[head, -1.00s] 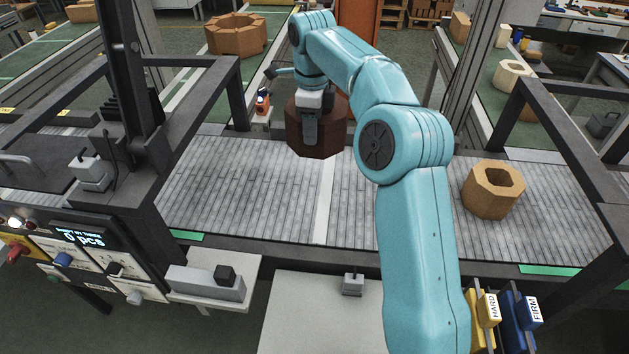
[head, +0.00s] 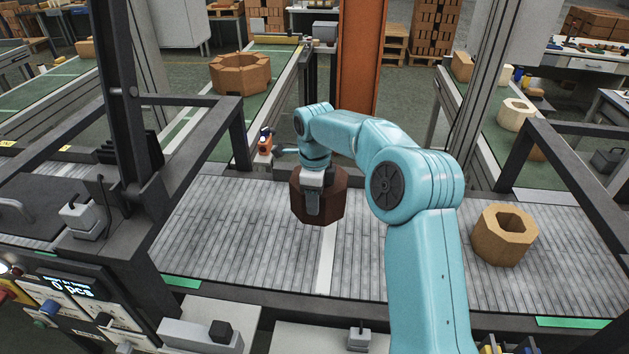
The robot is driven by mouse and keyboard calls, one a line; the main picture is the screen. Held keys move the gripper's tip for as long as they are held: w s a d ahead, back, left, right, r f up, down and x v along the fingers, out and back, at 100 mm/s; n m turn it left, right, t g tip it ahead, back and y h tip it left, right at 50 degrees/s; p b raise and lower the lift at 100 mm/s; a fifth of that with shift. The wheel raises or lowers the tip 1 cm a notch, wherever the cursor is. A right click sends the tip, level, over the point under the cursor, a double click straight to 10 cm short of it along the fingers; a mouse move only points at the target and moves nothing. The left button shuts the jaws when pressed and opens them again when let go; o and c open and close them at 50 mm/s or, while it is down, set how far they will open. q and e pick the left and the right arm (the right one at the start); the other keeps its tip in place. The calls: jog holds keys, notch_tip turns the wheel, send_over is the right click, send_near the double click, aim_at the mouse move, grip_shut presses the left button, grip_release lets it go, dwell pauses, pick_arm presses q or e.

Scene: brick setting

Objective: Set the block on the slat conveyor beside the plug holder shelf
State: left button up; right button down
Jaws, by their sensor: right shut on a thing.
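My right gripper (head: 313,190) is shut on a dark brown faceted block (head: 331,206), holding it upright from above. The block is over the far middle part of the grey slat conveyor (head: 240,240), close to a pale cross strip (head: 326,270). I cannot tell whether its underside touches the slats. A small shelf with an orange item (head: 265,142) stands at the conveyor's far edge, left of the block. A pale shelf with a grey holder and black piece (head: 220,332) is at the near left. I cannot tell which is the plug holder shelf. My left gripper is out of view.
A tan hollow octagonal block (head: 505,235) stands on the conveyor at right. Dark frame posts (head: 135,110) rise at left and another frame (head: 560,165) at right. The slats left of the held block are clear.

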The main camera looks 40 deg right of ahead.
aim_at(315, 220)
jog(key=f, duration=0.5)
jog(key=shift+w+f, duration=0.2)
jog(key=shift+w, duration=0.15)
jog(key=shift+s+a+f+p, duration=0.1)
jog(key=shift+s+f+p, duration=0.15)
jog(key=shift+f, duration=0.3)
jog(key=shift+s+f+p, duration=0.2)
jog(key=shift+s+f, duration=0.05)
jog(key=shift+f, duration=0.25)
jog(key=shift+w+f, duration=0.25)
jog(key=shift+f, duration=0.35)
jog(key=shift+w+f, duration=0.2)
jog(key=shift+f, duration=0.4)
jog(key=shift+s+r, duration=0.2)
jog(key=shift+s, duration=0.1)
jog(key=shift+w+f, duration=0.1)
jog(key=shift+f, duration=0.15)
jog(key=c, duration=0.6)
grip_release()
jog(key=shift+f, duration=0.1)
jog(key=shift+r, duration=0.55)
notch_tip(315, 220, up, 11)
jog(key=shift+b, duration=0.45)
jog(key=shift+r, duration=0.25)
jog(key=shift+f, duration=0.1)
